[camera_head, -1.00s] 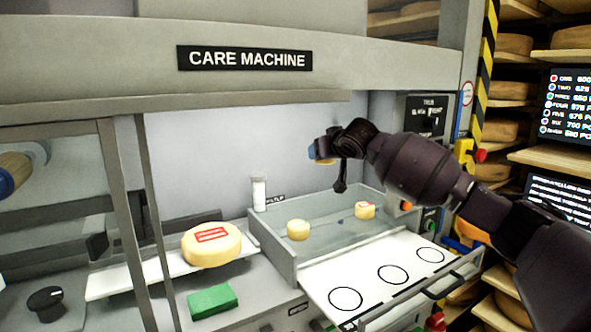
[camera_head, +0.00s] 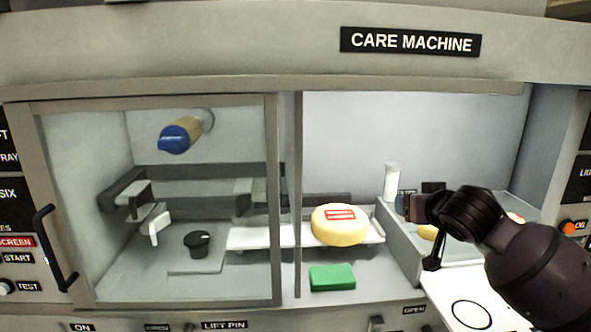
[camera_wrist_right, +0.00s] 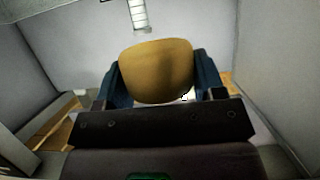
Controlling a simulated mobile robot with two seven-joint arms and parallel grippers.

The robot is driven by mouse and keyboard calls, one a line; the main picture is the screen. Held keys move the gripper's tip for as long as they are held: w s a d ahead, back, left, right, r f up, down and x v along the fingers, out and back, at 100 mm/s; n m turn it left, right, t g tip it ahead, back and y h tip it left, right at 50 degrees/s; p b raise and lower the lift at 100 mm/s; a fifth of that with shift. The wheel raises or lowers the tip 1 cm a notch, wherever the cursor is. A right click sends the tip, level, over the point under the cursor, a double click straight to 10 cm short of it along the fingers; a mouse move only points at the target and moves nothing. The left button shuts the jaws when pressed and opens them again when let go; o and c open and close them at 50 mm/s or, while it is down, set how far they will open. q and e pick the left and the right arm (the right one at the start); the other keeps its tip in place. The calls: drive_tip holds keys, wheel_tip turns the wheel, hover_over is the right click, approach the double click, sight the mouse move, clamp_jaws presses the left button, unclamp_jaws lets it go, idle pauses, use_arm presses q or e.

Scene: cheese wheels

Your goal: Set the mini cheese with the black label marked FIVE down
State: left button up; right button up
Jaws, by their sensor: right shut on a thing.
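My right gripper (camera_head: 404,206) is in the right part of the camera_head view, over the left side of the open tray. In the right wrist view it is shut on a small yellow-brown cheese (camera_wrist_right: 157,68), held between its blue fingers. No label shows on the visible side of this cheese, so I cannot read a FIVE. In the camera_head view the held cheese is mostly hidden by the gripper. My left gripper is not in view.
The grey tray (camera_head: 398,245) holds a mini cheese (camera_head: 427,232), partly hidden by my arm. A white panel with circles (camera_head: 450,292) lies in front. A large red-labelled cheese (camera_head: 340,228), green block (camera_head: 331,278) and white canister (camera_head: 391,181) are nearby.

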drive_tip(key=s+a+f, duration=0.2)
drive_tip(key=s+f, duration=0.6)
drive_tip(key=f, duration=0.1)
drive_tip(key=s+a+f+h, duration=0.1)
drive_tip(key=s+a+f, duration=0.1)
drive_tip(key=s+f, duration=0.7)
drive_tip(key=shift+m, duration=0.4)
drive_tip(key=shift+s+a+f, duration=0.1)
